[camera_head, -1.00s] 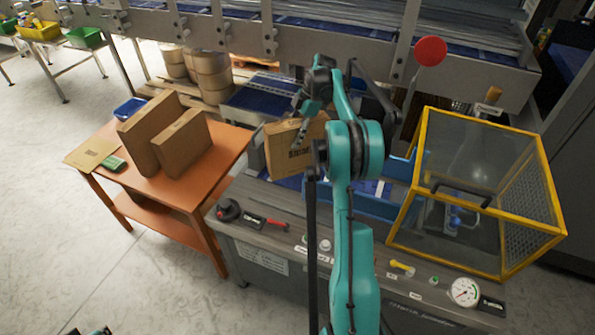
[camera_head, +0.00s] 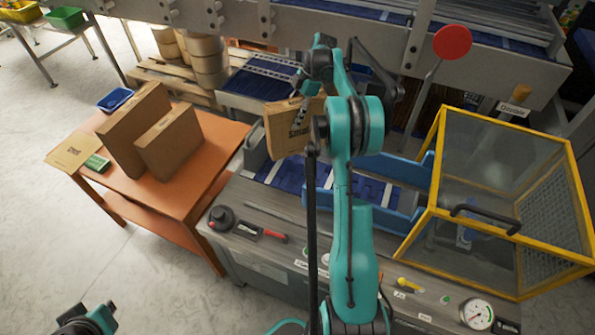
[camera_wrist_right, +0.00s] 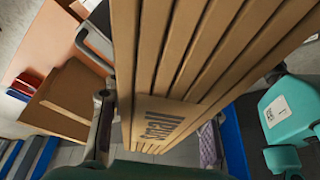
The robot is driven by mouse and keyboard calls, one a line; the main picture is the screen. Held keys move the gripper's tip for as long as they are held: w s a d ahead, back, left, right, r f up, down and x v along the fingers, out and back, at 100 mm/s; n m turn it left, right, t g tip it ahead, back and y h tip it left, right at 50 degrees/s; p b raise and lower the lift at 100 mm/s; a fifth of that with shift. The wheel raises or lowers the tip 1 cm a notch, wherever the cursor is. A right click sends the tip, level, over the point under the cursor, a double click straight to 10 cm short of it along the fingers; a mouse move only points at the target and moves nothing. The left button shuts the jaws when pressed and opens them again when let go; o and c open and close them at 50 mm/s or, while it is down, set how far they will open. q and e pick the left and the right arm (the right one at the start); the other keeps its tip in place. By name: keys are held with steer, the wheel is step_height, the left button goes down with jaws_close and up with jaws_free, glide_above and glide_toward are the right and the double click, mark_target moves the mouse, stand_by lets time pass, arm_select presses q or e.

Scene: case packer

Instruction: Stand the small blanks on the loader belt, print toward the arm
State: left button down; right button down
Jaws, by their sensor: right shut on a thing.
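My right gripper (camera_head: 304,100) is shut on a stack of small brown blanks (camera_head: 281,134) above the far-left part of the blue loader belt (camera_head: 284,173). The blanks stand roughly upright, and their "Small" print faces my arm. In the right wrist view the stack (camera_wrist_right: 185,60) fills the middle, with several board edges side by side and the print low on it. Whether its lower edge touches the belt is unclear. My left gripper (camera_head: 88,320) shows only partly at the bottom left, away from the blanks; its fingers are not clear.
An orange table (camera_head: 218,150) at left carries a larger brown stack (camera_head: 130,125), a smaller one (camera_head: 170,142), a flat sheet and a green item. A yellow-framed guard (camera_head: 500,190) stands right of the belt. Blue side rails (camera_head: 375,205) flank the belt. Knobs and a gauge line the front panel.

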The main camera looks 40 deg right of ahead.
mark_target(294, 147)
steer(key=f+b, duration=0.1)
steer(key=f, duration=0.2)
steer(key=f+b, duration=0.1)
steer(key=f, duration=0.3)
steer(key=f+b, duration=0.2)
steer(key=f, duration=0.2)
steer(key=shift+s+a+f, duration=0.15)
steer(key=shift+s+a, duration=0.05)
steer(key=shift+s, duration=0.05)
step_height(294, 147, down, 3)
steer(key=shift+f+b, duration=0.1)
steer(key=shift+b, duration=0.4)
steer(key=shift+f, duration=0.1)
steer(key=c, duration=0.7)
jaws_free()
steer(key=shift+c, duration=0.2)
